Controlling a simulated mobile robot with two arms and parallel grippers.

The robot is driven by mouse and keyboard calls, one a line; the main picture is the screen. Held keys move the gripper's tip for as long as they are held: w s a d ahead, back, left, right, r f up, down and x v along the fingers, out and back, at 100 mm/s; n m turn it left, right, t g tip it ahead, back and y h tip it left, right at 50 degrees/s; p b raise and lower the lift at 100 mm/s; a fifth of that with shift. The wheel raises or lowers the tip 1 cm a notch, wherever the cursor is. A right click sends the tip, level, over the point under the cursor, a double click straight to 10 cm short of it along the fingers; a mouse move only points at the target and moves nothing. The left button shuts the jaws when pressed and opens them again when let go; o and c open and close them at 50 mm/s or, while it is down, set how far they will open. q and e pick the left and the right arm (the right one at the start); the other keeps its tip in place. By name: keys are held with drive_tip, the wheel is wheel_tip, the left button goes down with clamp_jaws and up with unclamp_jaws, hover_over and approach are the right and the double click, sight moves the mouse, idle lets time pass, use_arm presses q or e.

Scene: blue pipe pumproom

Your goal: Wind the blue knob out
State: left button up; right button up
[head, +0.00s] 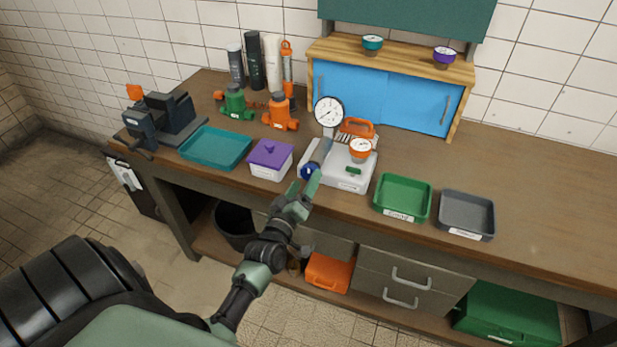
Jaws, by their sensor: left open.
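The blue knob (309,170) is on the front left of a white-grey device (343,182) on the workbench. A round dial gauge (328,112) stands up from the device behind the knob. My left gripper (306,184) is open at the knob, with its fingertips close to the knob's front and sides. Whether the fingers touch the knob cannot be told at this size. The lower edge of the knob is partly hidden by the gripper. My right gripper is not in view.
A purple-lidded box (270,158) stands just left of the device. An orange-rimmed gauge (360,149) sits on the device's right. A green tray (402,198), a grey tray (466,214) and a teal tray (215,148) lie along the bench. Bare wood is at the right.

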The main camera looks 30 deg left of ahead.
use_arm(q)
drive_tip(key=v, duration=0.4)
idle(0.4)
drive_tip(key=s+d+f+m+g+h, duration=0.1)
drive_tip(key=s+d+f+m+g, duration=0.3)
drive_tip(key=f, duration=0.7)
drive_tip(key=s+d+f+m+g+h+b, duration=0.1)
drive_tip(key=s+d+f+h, duration=0.3)
drive_tip(key=f, duration=0.7)
drive_tip(key=s+d+f+m+g+y, duration=0.1)
drive_tip(key=s+d+f+m+g, duration=0.15)
drive_tip(key=s+f, duration=0.65)
drive_tip(key=s+f+m+g, duration=0.3)
drive_tip(key=s+f, duration=0.6)
drive_tip(key=s, duration=0.4)
drive_tip(key=s+d+f+m+g+b, duration=0.1)
drive_tip(key=s+f+m+g, duration=0.3)
drive_tip(key=s+f, duration=0.5)
drive_tip(key=s+g, duration=0.2)
drive_tip(key=s, duration=0.2)
drive_tip(key=shift+s+d+f, duration=0.2)
drive_tip(key=shift+s+f, duration=0.1)
drive_tip(key=shift+f, duration=0.1)
